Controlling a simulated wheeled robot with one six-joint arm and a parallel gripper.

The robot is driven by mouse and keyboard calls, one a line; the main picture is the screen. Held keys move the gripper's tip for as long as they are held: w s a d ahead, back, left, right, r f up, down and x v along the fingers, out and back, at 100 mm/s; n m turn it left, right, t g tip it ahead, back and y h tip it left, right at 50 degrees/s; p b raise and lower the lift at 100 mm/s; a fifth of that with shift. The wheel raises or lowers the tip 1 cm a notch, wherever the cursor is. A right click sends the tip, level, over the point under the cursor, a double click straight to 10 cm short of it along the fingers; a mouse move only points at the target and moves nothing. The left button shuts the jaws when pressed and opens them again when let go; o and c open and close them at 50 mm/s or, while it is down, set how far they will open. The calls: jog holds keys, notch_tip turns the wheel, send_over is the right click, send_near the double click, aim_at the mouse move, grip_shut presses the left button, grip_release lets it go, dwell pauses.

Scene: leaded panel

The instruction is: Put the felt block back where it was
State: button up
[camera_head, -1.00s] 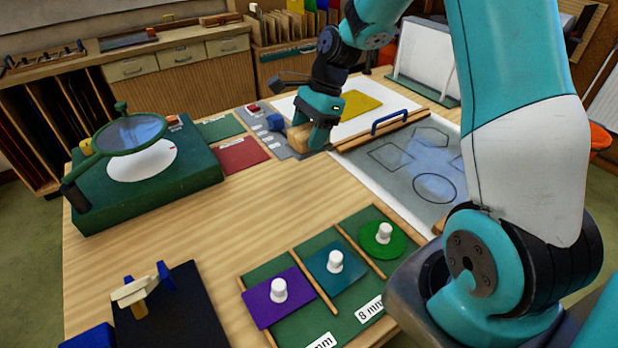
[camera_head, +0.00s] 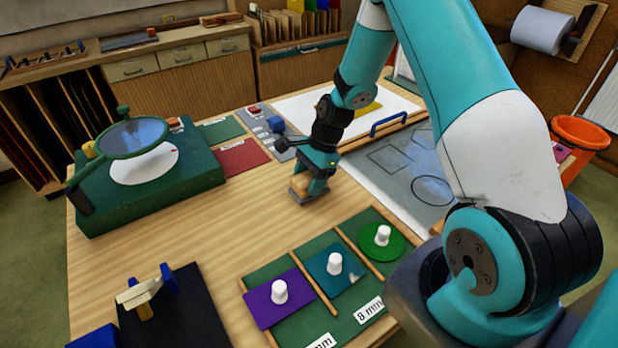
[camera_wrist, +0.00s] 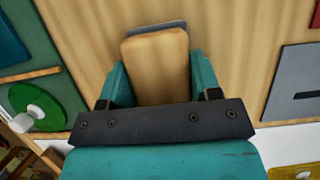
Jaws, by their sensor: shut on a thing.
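The felt block (camera_head: 301,188) is a tan wooden block with a grey layer under it. My gripper (camera_head: 315,186) is shut on it, over bare table left of the drawing sheet. In the wrist view the felt block (camera_wrist: 157,60) lies between the two teal fingers of my gripper (camera_wrist: 157,80), and its grey layer shows at the far edge. I cannot tell whether the block touches the table.
A grey mat (camera_head: 284,152) with a blue item (camera_head: 277,124) is behind my gripper. A green tray with several knobbed glass pieces, such as the purple one (camera_head: 262,306), is in front. A magnifier (camera_head: 133,139) stands left. Bare tabletop (camera_head: 225,225) lies between.

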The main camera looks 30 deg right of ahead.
jog(key=shift+f, duration=0.15)
jog(key=o, duration=0.9)
jog(key=shift+r, duration=0.25)
jog(key=b+v, duration=0.2)
jog(key=v, duration=0.9)
jog(key=s+a+r+n, duration=0.4)
jog(key=a+r+n, duration=0.3)
jog(key=a, duration=0.1)
jog(key=s+a+r+n, duration=0.3)
jog(key=s+a+n, duration=0.3)
jog(key=s+n, duration=0.3)
jog(key=s+a+r+n, duration=0.3)
jog(key=s+a+n, duration=0.4)
jog(key=s+n, duration=0.2)
jog(key=shift+s+a+r, duration=0.2)
jog(key=shift+s+r, duration=0.1)
jog(key=shift+s, duration=0.6)
